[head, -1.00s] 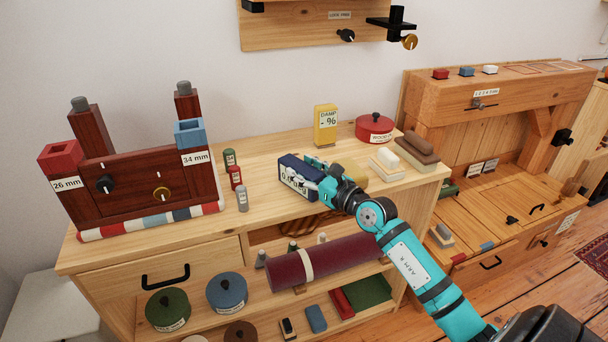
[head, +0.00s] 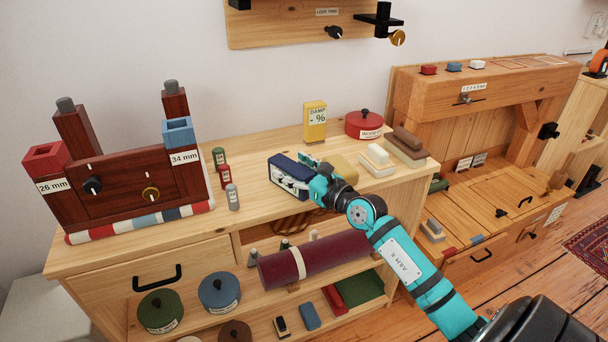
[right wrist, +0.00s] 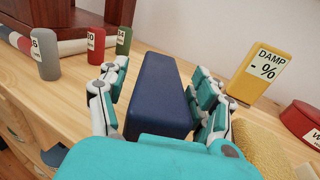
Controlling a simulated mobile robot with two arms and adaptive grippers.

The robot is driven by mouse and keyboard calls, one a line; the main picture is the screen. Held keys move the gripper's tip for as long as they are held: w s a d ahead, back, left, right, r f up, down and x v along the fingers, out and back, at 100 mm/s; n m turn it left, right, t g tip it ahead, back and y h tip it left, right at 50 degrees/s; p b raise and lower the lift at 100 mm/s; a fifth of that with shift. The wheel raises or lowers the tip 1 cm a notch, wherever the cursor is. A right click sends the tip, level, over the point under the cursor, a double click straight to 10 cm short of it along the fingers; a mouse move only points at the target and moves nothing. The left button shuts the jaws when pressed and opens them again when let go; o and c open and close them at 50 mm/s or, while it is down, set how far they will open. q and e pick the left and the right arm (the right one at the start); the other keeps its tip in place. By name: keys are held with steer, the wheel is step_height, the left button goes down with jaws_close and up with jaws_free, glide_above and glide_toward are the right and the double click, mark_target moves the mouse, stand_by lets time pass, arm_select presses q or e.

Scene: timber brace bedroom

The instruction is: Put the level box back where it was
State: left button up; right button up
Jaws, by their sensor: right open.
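The level box, a dark blue box (head: 283,166) with a marked, pale-lettered front face, sits on the wooden cabinet top in the head view. In the right wrist view the dark blue box (right wrist: 160,95) stands between my fingers. My right gripper (head: 318,180) is at the box's right end in the head view. In the right wrist view my right gripper (right wrist: 160,100) is open, with one finger on each side of the box and narrow gaps visible. The box's near end is hidden by my gripper. My left gripper is not in view.
A yellow damp meter (head: 315,124) and red pot (head: 364,126) stand behind. Small green, red and grey cylinders (head: 233,197) stand left of the box. A yellow sponge-like block (right wrist: 262,146) lies close to my right finger. Cabinet top (head: 260,215) is clear in front.

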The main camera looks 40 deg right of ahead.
steer(key=s+d, duration=0.2)
steer(key=s, duration=1)
steer(key=s+f+m+g+h, duration=0.3)
steer(key=f+m+h, duration=0.1)
steer(key=f+m, duration=1.05)
steer(key=s+f+m+g+h, duration=0.3)
steer(key=f+m+h, duration=0.1)
steer(key=f+m, duration=1.05)
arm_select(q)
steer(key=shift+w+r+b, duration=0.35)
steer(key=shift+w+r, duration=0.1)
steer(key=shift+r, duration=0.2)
arm_select(e)
steer(key=s+a+f+m+g+y, duration=0.5)
steer(key=s+a+f+g, duration=0.4)
steer(key=s+a+f, duration=0.9)
step_height(320, 180, down, 3)
steer(key=shift+s+a+f+m+g, duration=0.1)
steer(key=shift+s+a+m+g, duration=0.15)
steer(key=shift+a+m, duration=0.6)
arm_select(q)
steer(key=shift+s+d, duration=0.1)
